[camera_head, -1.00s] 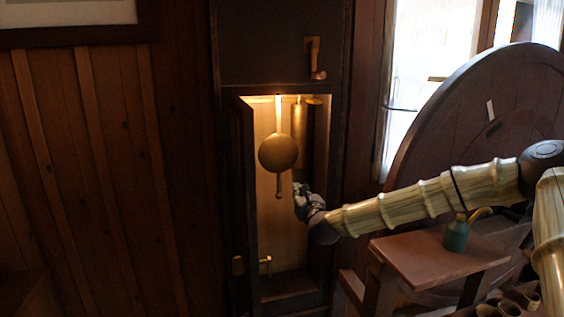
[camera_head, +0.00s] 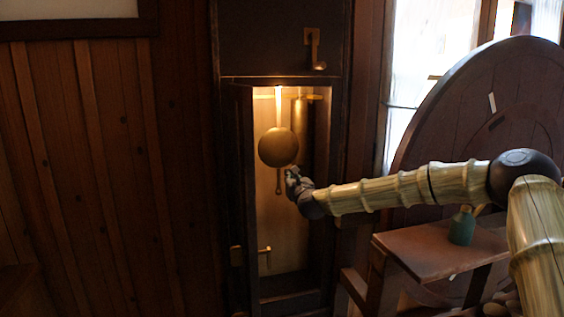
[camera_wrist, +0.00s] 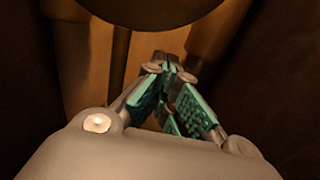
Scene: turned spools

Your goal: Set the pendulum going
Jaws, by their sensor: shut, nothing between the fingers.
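The pendulum's round brass bob (camera_head: 278,147) hangs from a pale rod (camera_head: 279,104) inside the open clock case (camera_head: 342,130), with a short stem (camera_head: 279,182) below it. My gripper (camera_head: 291,172) is shut and empty, at the case opening just below and right of the bob, close to the stem. In the wrist view my gripper (camera_wrist: 164,62) points toward the dark underside of the bob (camera_wrist: 150,8), its fingertips together. Whether the fingers touch the bob or stem I cannot tell.
A brass cylinder (camera_head: 299,125) hangs right of the bob. The case door (camera_head: 243,200) stands open at the left.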

